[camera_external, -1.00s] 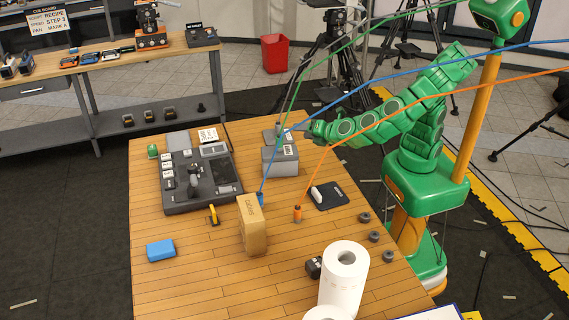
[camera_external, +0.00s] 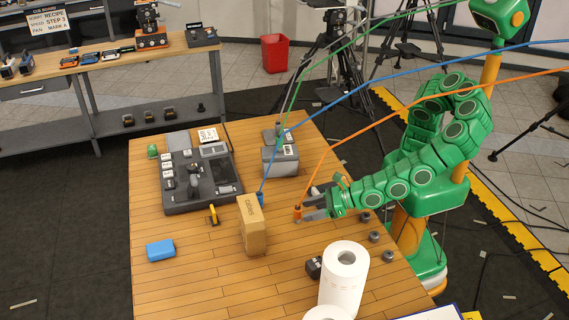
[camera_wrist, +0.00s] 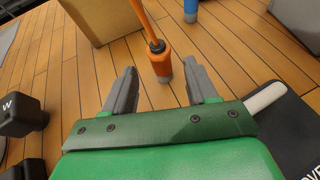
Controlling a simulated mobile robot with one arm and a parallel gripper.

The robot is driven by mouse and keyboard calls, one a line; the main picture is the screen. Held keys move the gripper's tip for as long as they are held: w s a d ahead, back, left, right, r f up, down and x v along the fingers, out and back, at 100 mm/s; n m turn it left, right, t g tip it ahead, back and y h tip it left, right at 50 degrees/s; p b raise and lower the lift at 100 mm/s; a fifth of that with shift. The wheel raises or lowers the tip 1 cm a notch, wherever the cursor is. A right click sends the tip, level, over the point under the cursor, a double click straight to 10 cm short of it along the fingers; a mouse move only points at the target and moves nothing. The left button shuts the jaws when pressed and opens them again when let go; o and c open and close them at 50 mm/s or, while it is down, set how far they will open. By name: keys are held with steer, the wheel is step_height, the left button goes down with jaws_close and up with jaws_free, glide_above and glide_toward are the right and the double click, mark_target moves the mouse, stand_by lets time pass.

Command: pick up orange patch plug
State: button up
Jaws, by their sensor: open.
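The orange patch plug (camera_external: 297,214) stands upright on the wooden table, with an orange cable rising from its top. In the wrist view the orange plug (camera_wrist: 160,62) is just ahead of the fingertips, in line with the gap between them. My gripper (camera_external: 309,206) is low over the table at the plug's right side, its fingers spread. In the wrist view my gripper (camera_wrist: 160,88) is open and empty. Whether a fingertip touches the plug cannot be told.
A cardboard box (camera_external: 252,226) stands left of the plug. A blue plug (camera_external: 260,198) with its cable is behind the box. A dark mat (camera_wrist: 295,125) with a white pen-like item lies beside my gripper. A paper towel roll (camera_external: 343,280) stands at the front.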

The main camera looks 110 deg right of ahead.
mark_target(292, 221)
steer(key=shift+x, duration=3.3)
steer(key=shift+d, duration=0.15)
steer(key=shift+r, duration=0.1)
steer(key=c, duration=1)
steer(key=shift+c, duration=0.2)
